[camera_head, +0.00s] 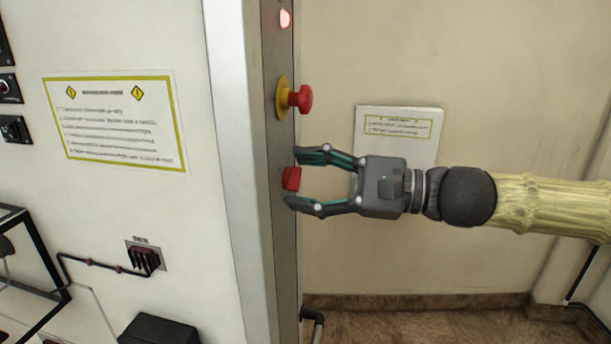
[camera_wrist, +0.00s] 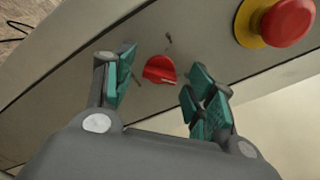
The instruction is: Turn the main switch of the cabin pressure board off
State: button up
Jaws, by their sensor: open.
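The main switch, a red rotary knob (camera_head: 291,178), sits on the narrow grey side face of the board (camera_head: 284,240). It also shows in the wrist view (camera_wrist: 160,69), with a pale pointer mark on it. My gripper (camera_head: 297,180) is open, with one finger above the knob and one below it in the head view. In the wrist view my gripper (camera_wrist: 155,85) has its teal fingertips on either side of the knob, with gaps visible. The fingers do not appear to touch the knob. Small dark markings beside the knob are too small to read.
A red emergency button (camera_head: 300,98) on a yellow base sticks out just above the knob, close to the upper finger. A red lamp (camera_head: 285,18) is higher up. A notice plate (camera_head: 398,124) is on the wall behind my gripper.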

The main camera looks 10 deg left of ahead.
jog(key=shift+a, duration=0.2)
jog(key=shift+c, duration=0.2)
jog(key=c, duration=1)
